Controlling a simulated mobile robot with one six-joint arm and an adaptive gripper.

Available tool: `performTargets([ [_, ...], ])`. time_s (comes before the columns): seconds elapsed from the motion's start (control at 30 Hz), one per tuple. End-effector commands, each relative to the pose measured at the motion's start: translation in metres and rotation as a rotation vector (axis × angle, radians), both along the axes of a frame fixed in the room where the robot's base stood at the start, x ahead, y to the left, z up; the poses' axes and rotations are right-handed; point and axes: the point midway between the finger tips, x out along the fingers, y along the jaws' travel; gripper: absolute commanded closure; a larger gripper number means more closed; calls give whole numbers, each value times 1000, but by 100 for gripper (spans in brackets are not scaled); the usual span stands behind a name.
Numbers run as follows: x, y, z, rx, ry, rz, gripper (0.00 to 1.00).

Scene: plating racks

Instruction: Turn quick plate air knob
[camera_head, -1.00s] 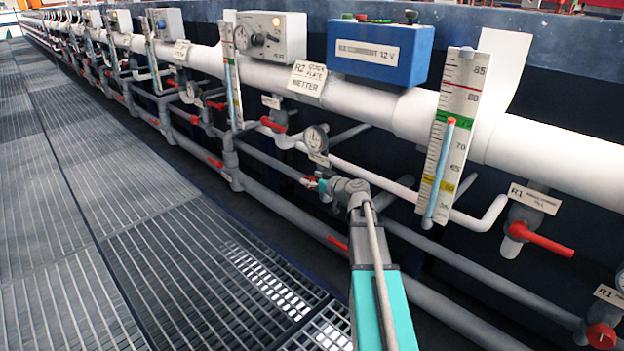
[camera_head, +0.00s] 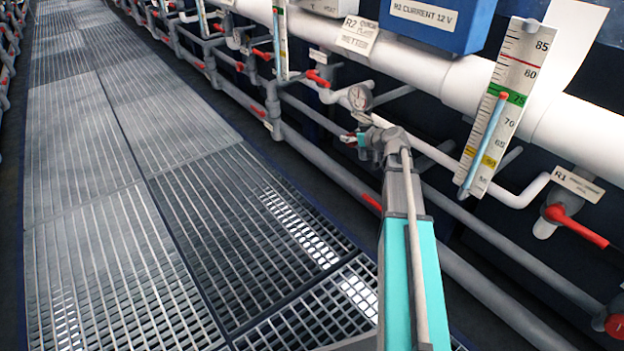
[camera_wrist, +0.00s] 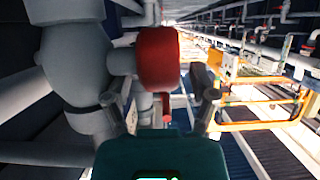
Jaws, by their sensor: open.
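A red knob (camera_wrist: 158,58) on a grey valve body (camera_wrist: 85,65) fills the middle of the wrist view. My gripper (camera_wrist: 162,100) is open, with one finger on each side below the knob; I cannot tell whether either finger touches it. The knob there is mostly hidden by the gripper. A sign reading R2 quick plate wetter (camera_head: 357,35) hangs above on the white pipe.
A scale board with a thermometer (camera_head: 507,105) hangs right of my arm. Grey pipes run along the rack. The grated walkway (camera_head: 130,200) on the left is clear.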

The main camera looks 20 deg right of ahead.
Motion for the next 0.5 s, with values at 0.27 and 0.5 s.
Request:
performTargets([
  [0.27,-31,-10,15,-1,4,-2,26],
  [0.5,-60,-21,28,-1,3,-2,26],
])
